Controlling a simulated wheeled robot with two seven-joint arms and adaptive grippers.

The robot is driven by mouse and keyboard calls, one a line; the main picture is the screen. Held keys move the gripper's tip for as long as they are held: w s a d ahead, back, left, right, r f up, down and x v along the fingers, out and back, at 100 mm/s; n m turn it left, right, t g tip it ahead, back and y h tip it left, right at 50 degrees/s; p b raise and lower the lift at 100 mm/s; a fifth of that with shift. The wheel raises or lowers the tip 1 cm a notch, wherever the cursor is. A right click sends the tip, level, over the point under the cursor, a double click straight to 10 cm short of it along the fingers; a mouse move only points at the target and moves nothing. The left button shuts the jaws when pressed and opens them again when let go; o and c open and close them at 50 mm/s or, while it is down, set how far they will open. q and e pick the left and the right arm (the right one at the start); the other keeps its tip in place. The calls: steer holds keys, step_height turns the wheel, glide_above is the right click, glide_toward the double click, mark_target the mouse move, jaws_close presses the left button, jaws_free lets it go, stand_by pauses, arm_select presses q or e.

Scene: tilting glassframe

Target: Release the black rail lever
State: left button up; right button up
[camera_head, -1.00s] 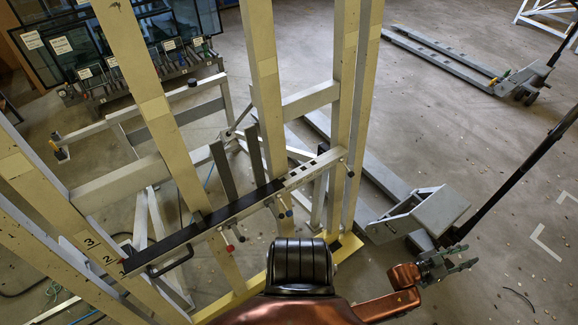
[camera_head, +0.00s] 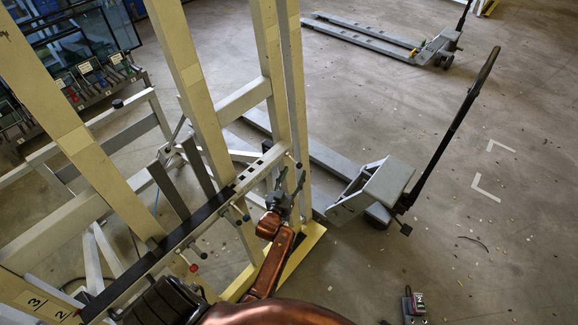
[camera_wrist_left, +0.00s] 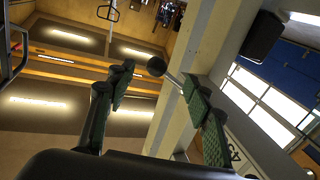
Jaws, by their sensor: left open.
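The rail (camera_head: 205,212), part black and part light grey, runs across the yellowish uprights of the frame. A small dark ball knob (camera_head: 298,166) on a short stem, apparently the black lever, sticks out at its right end. My left gripper (camera_head: 291,181) is open and empty just in front of that end. In the left wrist view the dark ball knob (camera_wrist_left: 156,66) shows between and beyond the open green-padded fingers (camera_wrist_left: 158,92), its stem running to a pale beam. No contact is visible. A red knob (camera_head: 193,267) and a blue-tipped knob (camera_head: 246,217) hang lower along the rail. My right gripper is out of view.
A grey pallet jack (camera_head: 372,188) with a long black handle stands right of the frame. Another pallet jack (camera_head: 400,45) stands at the back. A small control box (camera_head: 413,303) is at the lower right. The floor between them is open.

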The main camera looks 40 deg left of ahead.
mark_target(297, 167)
arm_select(q)
steer(key=shift+b+x, duration=0.4)
steer(key=shift+x, duration=2.35)
steer(key=shift+a, duration=0.1)
jaws_close()
